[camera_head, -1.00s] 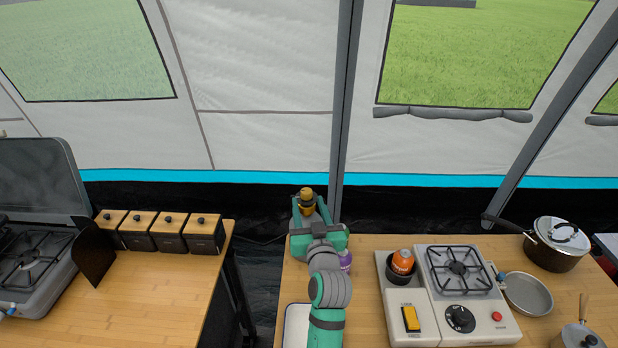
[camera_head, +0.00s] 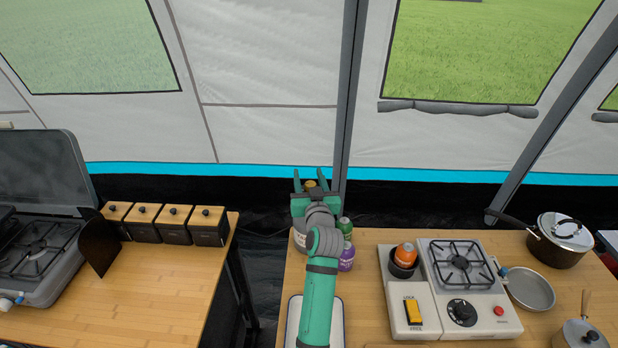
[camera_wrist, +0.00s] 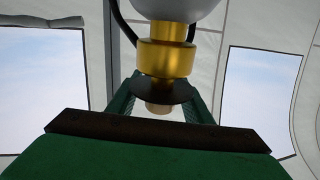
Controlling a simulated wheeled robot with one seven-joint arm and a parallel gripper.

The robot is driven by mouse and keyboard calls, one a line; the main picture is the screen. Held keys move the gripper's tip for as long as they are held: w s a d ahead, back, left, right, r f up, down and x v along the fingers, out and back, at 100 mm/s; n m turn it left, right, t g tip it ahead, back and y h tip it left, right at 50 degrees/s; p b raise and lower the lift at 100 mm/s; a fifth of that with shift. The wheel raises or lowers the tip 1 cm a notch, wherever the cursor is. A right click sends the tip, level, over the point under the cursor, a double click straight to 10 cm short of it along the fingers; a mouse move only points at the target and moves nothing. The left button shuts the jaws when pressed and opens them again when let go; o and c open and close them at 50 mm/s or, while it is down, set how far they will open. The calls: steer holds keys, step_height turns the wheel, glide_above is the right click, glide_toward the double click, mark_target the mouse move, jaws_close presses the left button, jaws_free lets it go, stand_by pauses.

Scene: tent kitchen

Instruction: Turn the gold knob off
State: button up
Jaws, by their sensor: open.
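The gold knob (camera_wrist: 167,55) fills the upper middle of the wrist view, a stepped gold cylinder below a grey rounded body (camera_wrist: 180,8). A dark disc (camera_wrist: 162,91) and a small pale tip sit below it. In the head view a small gold part (camera_head: 310,184) shows between my fingers, mostly hidden by my gripper. My gripper (camera_head: 312,176) is open, its two green fingers pointing away toward the tent wall. In the wrist view the fingers of my gripper (camera_wrist: 160,103) stand either side of the disc, with the gold part nearer the top; contact cannot be told.
A green-topped container (camera_head: 345,228) and a purple one (camera_head: 346,260) stand close right of my arm. Several dark boxes (camera_head: 209,233) stand left.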

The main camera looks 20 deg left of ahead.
mark_target(314, 182)
steer(key=c, duration=1.1)
steer(key=shift+o, duration=0.2)
